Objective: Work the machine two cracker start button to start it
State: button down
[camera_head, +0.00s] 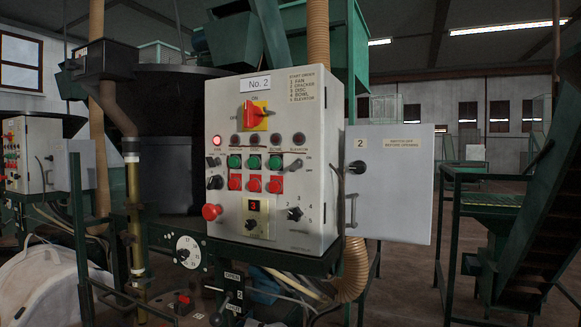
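The machine two control box (290,110) is a pale grey panel labelled "No. 2". Three green buttons sit in a row above three red ones. The leftmost green button (235,161) is under the second lamp (235,140), which looks dark; its small label is too blurred to read surely, but the list (302,86) puts cracker second. The leftmost lamp (216,141) glows red. The red rotary switch (256,115) on its yellow plate is at the top. My gripper is not in view.
A red mushroom button (211,212), a display showing 3 (255,206) and black knobs are lower on the panel. The box's door (390,185) stands open to the right. A dial (188,250) and lever (228,299) are below. Green machinery (545,200) stands at the right.

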aim_at(234, 162)
jog(key=z, duration=0.35)
jog(key=k, duration=1.45)
jog(key=u, duration=1.3)
jog(key=i, duration=1)
